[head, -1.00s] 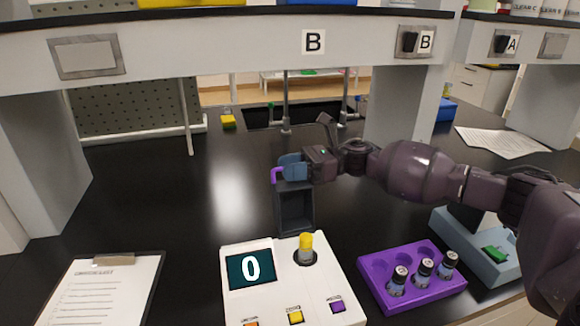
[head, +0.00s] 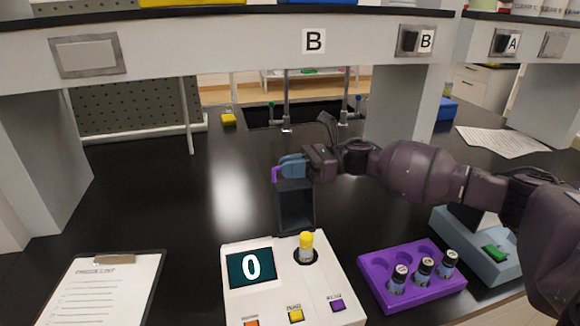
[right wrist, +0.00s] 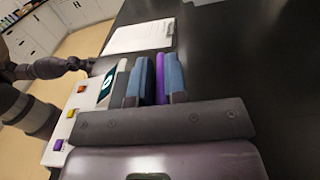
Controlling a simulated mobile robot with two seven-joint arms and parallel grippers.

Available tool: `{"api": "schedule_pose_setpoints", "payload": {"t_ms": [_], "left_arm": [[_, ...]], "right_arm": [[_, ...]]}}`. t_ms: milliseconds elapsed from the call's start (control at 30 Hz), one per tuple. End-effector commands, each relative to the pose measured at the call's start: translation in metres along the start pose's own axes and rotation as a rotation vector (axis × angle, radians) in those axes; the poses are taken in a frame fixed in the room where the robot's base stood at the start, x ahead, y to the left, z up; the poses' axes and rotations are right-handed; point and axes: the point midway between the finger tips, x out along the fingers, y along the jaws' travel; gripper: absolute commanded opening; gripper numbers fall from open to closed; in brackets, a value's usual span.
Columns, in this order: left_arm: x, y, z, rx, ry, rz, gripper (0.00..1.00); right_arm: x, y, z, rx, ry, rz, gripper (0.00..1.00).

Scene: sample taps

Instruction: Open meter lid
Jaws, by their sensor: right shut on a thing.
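The meter (head: 290,277) is a white box with a dark screen reading 0 and coloured buttons. A yellow-capped vial (head: 306,247) stands upright in its round well. The dark grey lid (head: 296,210) stands raised at the meter's back edge, its hollow inside facing me. A purple tab (head: 276,174) is at the lid's top. My right gripper (head: 290,167), with blue fingers, is at that top edge and shut on the tab; purple also shows between the fingers in the right wrist view (right wrist: 160,78). My left gripper cannot be made out.
A purple rack (head: 415,283) with several wells holds three vials, right of the meter. A blue-grey device (head: 480,255) stands beyond it, beneath my right arm. A clipboard (head: 100,290) lies at the left. The black bench between clipboard and lid is clear. A shelf (head: 240,50) spans above.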

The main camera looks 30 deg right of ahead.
Motion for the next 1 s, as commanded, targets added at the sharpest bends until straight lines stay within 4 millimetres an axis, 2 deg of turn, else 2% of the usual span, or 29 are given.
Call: {"api": "schedule_pose_setpoints", "payload": {"t_ms": [267, 633, 1000], "left_arm": [[0.001, 0.0, -0.003, 0.001, 0.004, 0.0, 0.43], [0.003, 0.001, 0.004, 0.001, -0.005, 0.001, 0.43], [0.003, 0.001, 0.005, 0.002, -0.005, 0.002, 0.43]], "right_arm": [[-0.001, 0.02, 0.01, -0.156, -0.002, -0.003, 0.0], [-0.001, 0.052, 0.017, -0.392, -0.001, -0.003, 0.0], [-0.001, 0.065, 0.02, -0.491, -0.002, -0.003, 0.0]]}}
